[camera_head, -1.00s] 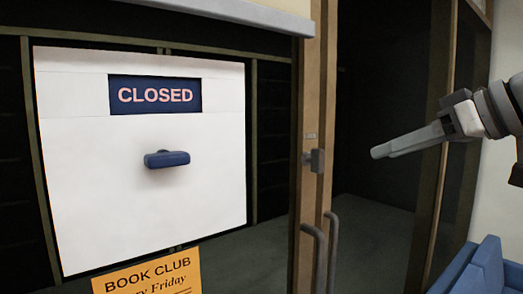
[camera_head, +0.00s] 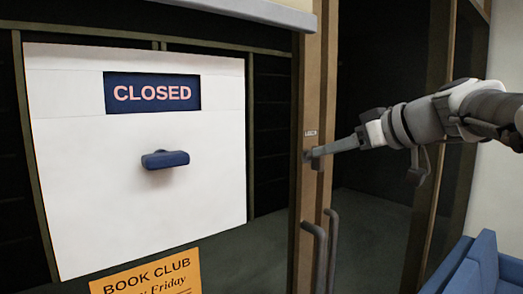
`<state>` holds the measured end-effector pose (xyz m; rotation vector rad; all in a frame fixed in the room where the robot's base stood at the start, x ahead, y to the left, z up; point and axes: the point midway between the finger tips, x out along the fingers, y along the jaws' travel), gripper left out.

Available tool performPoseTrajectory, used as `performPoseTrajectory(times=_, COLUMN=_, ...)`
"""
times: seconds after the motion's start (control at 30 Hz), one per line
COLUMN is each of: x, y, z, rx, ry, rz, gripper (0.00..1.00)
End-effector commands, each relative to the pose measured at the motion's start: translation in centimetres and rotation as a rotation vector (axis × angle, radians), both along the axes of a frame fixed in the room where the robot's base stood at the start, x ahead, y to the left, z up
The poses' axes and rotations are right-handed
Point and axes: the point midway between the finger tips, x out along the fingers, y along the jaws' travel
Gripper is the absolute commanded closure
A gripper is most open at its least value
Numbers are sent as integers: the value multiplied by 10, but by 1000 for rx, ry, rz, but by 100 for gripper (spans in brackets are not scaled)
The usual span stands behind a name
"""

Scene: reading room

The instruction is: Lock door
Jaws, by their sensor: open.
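The door (camera_head: 307,215) has a tan wooden edge frame and stands in the middle of the view. A small dark lock knob (camera_head: 318,164) is on this frame, below a small label (camera_head: 311,133) that seems to read LOCK. My gripper (camera_head: 322,151) comes in from the right, with its fingertips at the knob and covering part of it. The fingers look like one narrow shape from this side, and the knob's exact place between or beside them is hidden. I cannot tell whether they touch it.
Dark bar handles (camera_head: 319,255) stand below the knob. On the left, a white panel has a CLOSED sign (camera_head: 152,93) and a blue slider handle (camera_head: 165,159). An orange book club notice (camera_head: 150,275) hangs below. A blue seat (camera_head: 480,265) stands at lower right.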

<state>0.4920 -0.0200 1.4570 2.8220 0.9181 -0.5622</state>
Motion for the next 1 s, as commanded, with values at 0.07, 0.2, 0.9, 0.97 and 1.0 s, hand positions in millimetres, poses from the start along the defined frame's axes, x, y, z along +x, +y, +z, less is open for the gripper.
performPoseTrajectory(times=0.07, x=10, y=8, z=-5, rx=2, ry=3, rz=2, gripper=50)
performPoseTrajectory(times=0.2, x=22, y=16, z=-11, rx=1, ry=1, rz=1, gripper=50)
performPoseTrajectory(times=0.9, x=27, y=20, z=-14, rx=0, ry=0, rz=-1, gripper=100)
performPoseTrajectory(times=0.97, x=27, y=19, z=-14, rx=0, ry=0, rz=-1, gripper=100)
performPoseTrajectory(times=1.0, x=27, y=19, z=-14, rx=0, ry=0, rz=-1, gripper=100)
